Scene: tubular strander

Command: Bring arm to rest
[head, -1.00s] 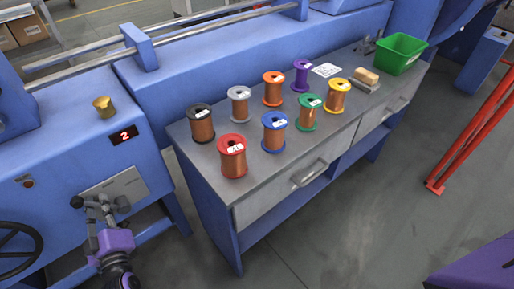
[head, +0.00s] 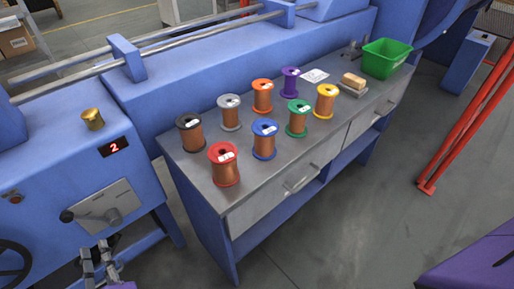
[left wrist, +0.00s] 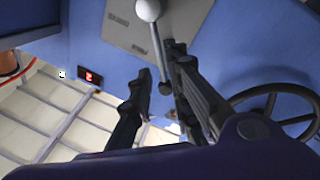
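My left gripper (head: 97,262) is low at the left in the head view, just below the grey lever plate (head: 103,207) on the blue machine's front. In the left wrist view its two dark fingers (left wrist: 160,95) are apart, with a gap between them. The lever with a round knob (left wrist: 149,10) runs down close to the fingers in that view; I cannot tell whether they touch. I see nothing held between the fingers. My right gripper is not in view.
Several wire spools, such as the red one (head: 224,165), stand on the grey workbench (head: 195,170). A green bin (head: 386,58) is at its far end. A black handwheel (head: 12,262) is at the lower left. Red tubing (head: 470,125) stands at right. The floor before the bench is clear.

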